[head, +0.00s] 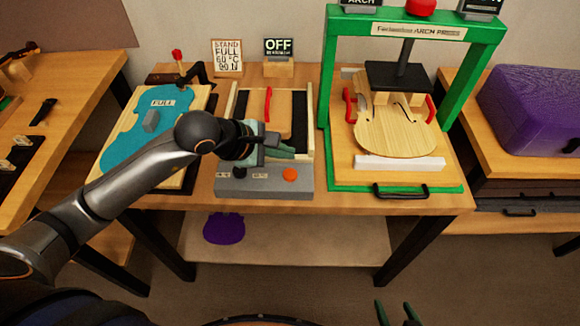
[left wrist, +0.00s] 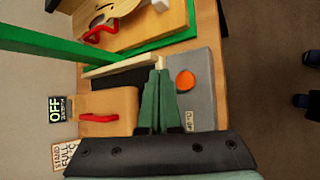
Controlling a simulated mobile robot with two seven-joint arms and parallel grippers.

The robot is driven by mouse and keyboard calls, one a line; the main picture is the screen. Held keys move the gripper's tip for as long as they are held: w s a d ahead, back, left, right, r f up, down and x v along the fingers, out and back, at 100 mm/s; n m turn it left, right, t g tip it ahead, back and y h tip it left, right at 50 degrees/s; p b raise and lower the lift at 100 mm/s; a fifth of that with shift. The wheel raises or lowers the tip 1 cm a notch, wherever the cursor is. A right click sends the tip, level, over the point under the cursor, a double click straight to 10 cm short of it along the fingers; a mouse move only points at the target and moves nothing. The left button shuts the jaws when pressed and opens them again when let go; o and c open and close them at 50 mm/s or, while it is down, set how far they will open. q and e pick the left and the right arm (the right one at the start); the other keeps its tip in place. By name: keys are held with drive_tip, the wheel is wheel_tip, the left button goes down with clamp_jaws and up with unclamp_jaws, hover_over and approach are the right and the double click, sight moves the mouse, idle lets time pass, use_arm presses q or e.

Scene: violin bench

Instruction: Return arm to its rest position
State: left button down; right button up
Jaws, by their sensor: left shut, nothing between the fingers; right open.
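My left arm reaches in from the left in the head view. Its gripper (head: 281,150) is shut and empty above the front of the grey machine with the orange button (head: 290,174). In the left wrist view the green fingers (left wrist: 158,97) are together, with the orange button (left wrist: 185,80) just right of them. My right gripper (head: 396,314) shows only its green fingertips at the bottom edge of the head view, apart and empty; the rest of that arm is out of view.
A green arch press (head: 325,100) holds a wooden violin plate (head: 393,135) at right. A teal violin-shaped form (head: 125,138) lies at left under my arm. An OFF sign (head: 278,47) stands behind. A purple case (head: 530,105) sits on the right bench. The floor in front is clear.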

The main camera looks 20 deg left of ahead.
use_arm(q)
drive_tip(key=shift+r, duration=0.6)
